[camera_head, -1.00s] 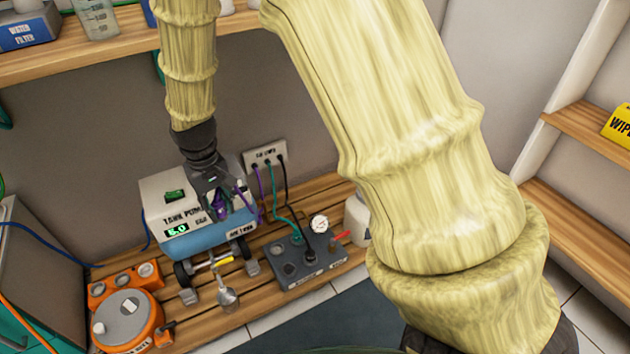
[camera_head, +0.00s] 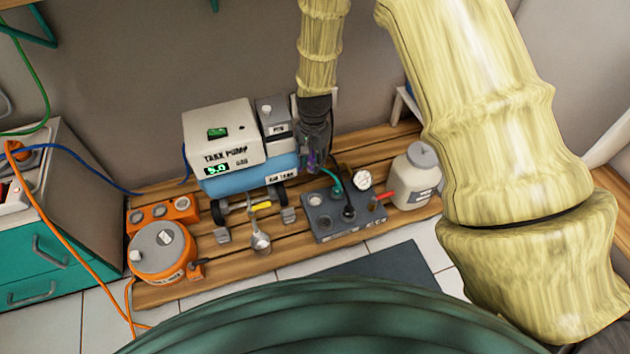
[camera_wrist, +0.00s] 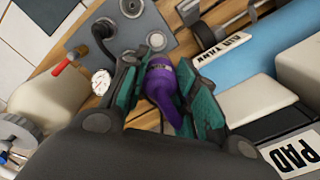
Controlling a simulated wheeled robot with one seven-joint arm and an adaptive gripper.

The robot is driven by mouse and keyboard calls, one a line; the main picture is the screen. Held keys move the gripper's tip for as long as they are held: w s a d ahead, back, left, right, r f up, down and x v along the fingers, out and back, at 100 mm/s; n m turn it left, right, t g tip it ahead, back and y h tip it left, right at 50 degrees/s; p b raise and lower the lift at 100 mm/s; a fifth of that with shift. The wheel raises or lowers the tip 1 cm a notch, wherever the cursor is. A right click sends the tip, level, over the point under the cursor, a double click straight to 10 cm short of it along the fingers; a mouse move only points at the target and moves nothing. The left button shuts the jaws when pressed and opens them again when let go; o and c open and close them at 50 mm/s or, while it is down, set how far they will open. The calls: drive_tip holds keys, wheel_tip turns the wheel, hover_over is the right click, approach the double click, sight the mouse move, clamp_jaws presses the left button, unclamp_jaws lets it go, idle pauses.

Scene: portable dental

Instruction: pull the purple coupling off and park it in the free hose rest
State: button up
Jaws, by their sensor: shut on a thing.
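My gripper (camera_head: 315,160) points down, just right of the tank pump (camera_head: 222,135) and above the back of the grey block (camera_head: 340,228). It is shut on the purple coupling (camera_wrist: 160,82), which sits between the teal finger pads in the wrist view. In the head view only a little purple shows at the fingers. The coupling is beside the blue tank (camera_wrist: 245,58), and its lower end lies over or near the grey block's edge; contact cannot be told. Which one is the free hose rest is unclear.
A pressure gauge (camera_head: 362,180) and a red lever (camera_head: 380,197) stand at the block's right side. A pale jar (camera_head: 413,178) is farther right. A yellow-handled valve (camera_head: 257,206) and an orange unit (camera_head: 162,250) are to the left.

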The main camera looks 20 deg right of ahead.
drive_tip(key=f+m+b, duration=0.1)
drive_tip(key=f+b, duration=0.1)
drive_tip(key=f, duration=0.3)
drive_tip(key=f+m+b, duration=0.2)
drive_tip(key=f+b, duration=0.1)
drive_tip(key=f, duration=0.3)
drive_tip(key=f+m+b, duration=0.2)
drive_tip(key=f, duration=0.3)
drive_tip(key=shift+w+d+f+b, duration=0.1)
drive_tip(key=shift+d+f+b, duration=0.05)
drive_tip(key=shift+d+b, duration=0.25)
drive_tip(key=shift+a+p, duration=0.1)
drive_tip(key=shift+p, duration=0.55)
drive_tip(key=shift+f, duration=0.9)
idle(1.3)
idle(0.4)
drive_tip(key=o, duration=1.1)
drive_tip(key=shift+r, duration=0.15)
wheel_tip(320, 180, up, 12)
drive_tip(key=shift+f, duration=0.15)
